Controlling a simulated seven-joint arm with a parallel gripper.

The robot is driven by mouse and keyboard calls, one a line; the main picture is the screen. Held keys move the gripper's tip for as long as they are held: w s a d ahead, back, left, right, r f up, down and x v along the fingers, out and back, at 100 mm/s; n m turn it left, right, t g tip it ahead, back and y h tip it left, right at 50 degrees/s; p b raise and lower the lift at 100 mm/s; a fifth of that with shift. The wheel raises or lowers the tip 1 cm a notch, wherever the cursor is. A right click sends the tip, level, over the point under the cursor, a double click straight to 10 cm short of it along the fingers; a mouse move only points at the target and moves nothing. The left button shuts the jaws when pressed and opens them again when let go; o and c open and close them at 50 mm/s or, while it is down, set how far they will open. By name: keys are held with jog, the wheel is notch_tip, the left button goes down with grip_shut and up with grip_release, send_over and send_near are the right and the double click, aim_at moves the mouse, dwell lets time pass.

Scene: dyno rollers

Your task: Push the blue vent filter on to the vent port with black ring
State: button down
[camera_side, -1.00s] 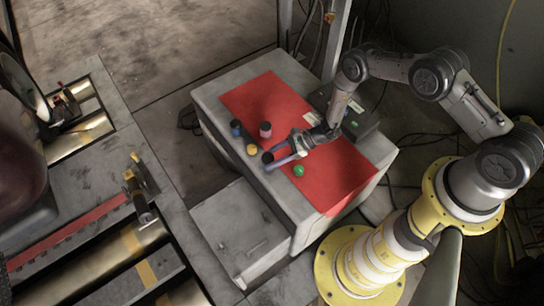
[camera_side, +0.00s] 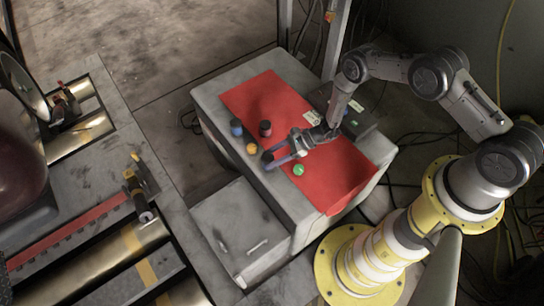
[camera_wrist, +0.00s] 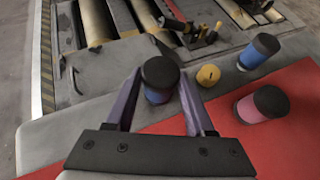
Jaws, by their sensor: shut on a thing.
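A blue cylinder with a black top (camera_wrist: 159,82) stands between my fingertips in the wrist view; it also shows in the side view (camera_side: 267,158), near the left edge of the red mat. My gripper (camera_side: 269,156) is shut on it, one long finger on each side. A second blue cylinder with a black top (camera_side: 236,128) stands to the upper left and shows in the wrist view (camera_wrist: 256,54). Either could be the blue vent filter. I cannot make out which thing is the vent port with the black ring.
A pink cylinder with a dark top (camera_side: 265,129) and a yellow cap (camera_side: 251,149) stand close to my gripper. A round green piece (camera_side: 299,169) lies just below the fingers. The red mat (camera_side: 345,180) is clear at lower right. Rollers (camera_side: 100,265) lie beyond the bench at left.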

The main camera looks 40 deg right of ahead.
jog(key=shift+f, duration=0.55)
dwell(0.4)
jog(key=shift+c, duration=0.9)
grip_release()
jog(key=shift+d, duration=0.1)
